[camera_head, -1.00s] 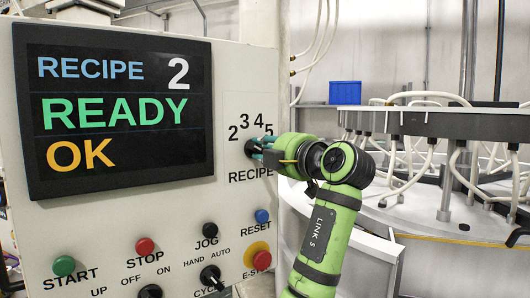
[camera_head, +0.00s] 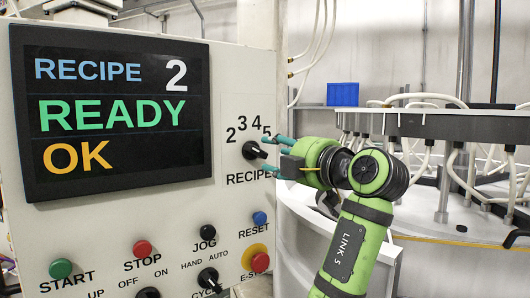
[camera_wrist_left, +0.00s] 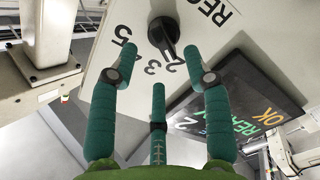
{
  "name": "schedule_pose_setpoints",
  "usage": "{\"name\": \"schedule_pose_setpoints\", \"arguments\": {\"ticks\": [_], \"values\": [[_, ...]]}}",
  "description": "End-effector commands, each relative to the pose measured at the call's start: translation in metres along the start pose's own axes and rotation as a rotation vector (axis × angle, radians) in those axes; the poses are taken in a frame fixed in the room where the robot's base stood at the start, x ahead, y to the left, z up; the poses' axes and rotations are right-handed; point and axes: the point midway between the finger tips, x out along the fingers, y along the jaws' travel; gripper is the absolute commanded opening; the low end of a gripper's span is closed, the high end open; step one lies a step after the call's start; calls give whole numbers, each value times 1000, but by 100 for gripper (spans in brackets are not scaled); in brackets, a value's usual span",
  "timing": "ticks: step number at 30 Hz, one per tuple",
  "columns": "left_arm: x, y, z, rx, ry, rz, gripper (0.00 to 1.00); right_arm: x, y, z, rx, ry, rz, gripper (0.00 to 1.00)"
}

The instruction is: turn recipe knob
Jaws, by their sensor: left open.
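The black recipe knob (camera_head: 252,150) is on the light panel, under the numbers 2 to 5 and above the word RECIPE. It also shows in the left wrist view (camera_wrist_left: 162,32), where its bar seems to point toward the 2. My left gripper (camera_head: 274,147) is open, with teal fingers just to the right of the knob in the head view. In the left wrist view its fingers (camera_wrist_left: 158,68) are spread short of the knob, with nothing between them. The display (camera_head: 115,108) reads RECIPE 2, READY, OK. My right gripper is in neither view.
Below are the green START button (camera_head: 61,269), red STOP button (camera_head: 142,248), blue RESET button (camera_head: 260,219), the E-STOP (camera_head: 259,261) and selector switches. A round machine with hoses (camera_head: 440,123) stands at the right. A blue box (camera_head: 343,94) is behind.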

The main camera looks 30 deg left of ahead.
Motion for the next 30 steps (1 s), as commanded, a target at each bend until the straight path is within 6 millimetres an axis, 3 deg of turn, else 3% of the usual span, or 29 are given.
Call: {"name": "schedule_pose_setpoints", "arguments": {"ticks": [3,10,30], "values": [[-27,0,0,0,-3,1,49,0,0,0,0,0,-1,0],[-59,0,0,-1,0,0,49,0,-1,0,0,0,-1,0],[-63,-4,4,15,-8,-4,49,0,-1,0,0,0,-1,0]]}}
